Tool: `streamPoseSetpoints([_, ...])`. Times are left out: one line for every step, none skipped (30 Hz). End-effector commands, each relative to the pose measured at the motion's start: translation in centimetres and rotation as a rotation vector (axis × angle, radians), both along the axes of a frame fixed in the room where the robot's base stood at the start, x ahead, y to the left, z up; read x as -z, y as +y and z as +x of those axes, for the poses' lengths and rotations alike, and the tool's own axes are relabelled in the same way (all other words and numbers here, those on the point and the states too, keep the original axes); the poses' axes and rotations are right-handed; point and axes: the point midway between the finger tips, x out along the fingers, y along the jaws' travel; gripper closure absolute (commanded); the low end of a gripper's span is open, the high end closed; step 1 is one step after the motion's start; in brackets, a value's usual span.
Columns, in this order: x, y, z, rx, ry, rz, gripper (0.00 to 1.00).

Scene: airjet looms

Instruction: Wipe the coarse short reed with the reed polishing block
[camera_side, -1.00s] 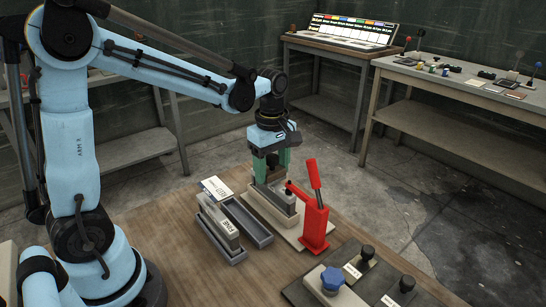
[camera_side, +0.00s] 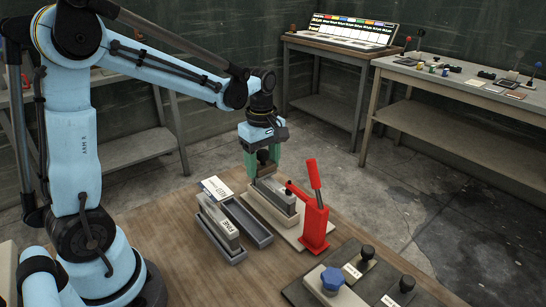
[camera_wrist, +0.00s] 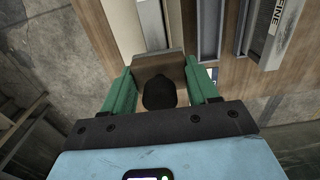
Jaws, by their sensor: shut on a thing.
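My gripper (camera_side: 263,164) has green fingers and is shut on the dark knob (camera_wrist: 160,92) of the reed polishing block (camera_wrist: 158,66). In the side view the block is mostly hidden between the fingers, at the far left end of a grey reed (camera_side: 276,194). This reed lies in a pale holder (camera_side: 268,208) beside a red toggle clamp (camera_side: 314,222). I take it for the coarse short reed, but no label shows on it. The reed also shows beyond the block in the wrist view (camera_wrist: 152,22). I cannot tell whether block and reed touch.
A reed marked FINE (camera_side: 229,232) stands in a grey tray left of the holder, with an empty-looking channel (camera_side: 248,222) beside it. A white label card (camera_side: 215,188) is behind. A dark mat (camera_side: 352,278) with a blue knob (camera_side: 333,279) and black knobs is at front right.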

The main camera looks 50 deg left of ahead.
Motion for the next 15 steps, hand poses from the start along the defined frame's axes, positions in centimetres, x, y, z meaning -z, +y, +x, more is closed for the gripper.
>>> streamPoseSetpoints([0.1, -0.6, 0.0, 0.004, 0.000, -0.001, 0.79])
streamPoseSetpoints([0.2, -0.8, 0.0, 0.003, 0.000, -0.001, 0.79])
streamPoseSetpoints([0.0, -1.2, 0.0, 0.003, 0.000, -0.001, 0.79])
streamPoseSetpoints([0.1, -1.5, 0.0, 0.003, 0.000, -0.001, 0.79])
streamPoseSetpoints([0.2, -1.7, 0.0, 0.004, 0.000, -0.001, 0.79])
streamPoseSetpoints([0.0, -2.1, 0.0, 0.003, 0.000, -0.001, 0.79])
streamPoseSetpoints([0.0, -2.4, 0.0, 0.003, 0.000, -0.001, 0.79])
streamPoseSetpoints([0.1, -2.6, 0.0, 0.003, 0.000, -0.001, 0.79])
streamPoseSetpoints([0.0, -3.0, 0.0, 0.004, 0.000, -0.001, 0.79])
streamPoseSetpoints([0.0, -3.3, 0.0, 0.003, 0.000, -0.001, 0.79])
streamPoseSetpoints([0.1, -3.6, 0.0, 0.003, 0.000, -0.001, 0.79])
streamPoseSetpoints([0.1, -3.9, 0.0, 0.003, 0.000, -0.001, 0.79])
streamPoseSetpoints([0.0, -4.2, 0.0, 0.004, 0.000, -0.001, 0.79])
streamPoseSetpoints([0.1, -4.5, 0.0, 0.003, 0.000, -0.001, 0.79])
streamPoseSetpoints([0.2, -4.8, 0.0, 0.003, 0.000, -0.001, 0.79])
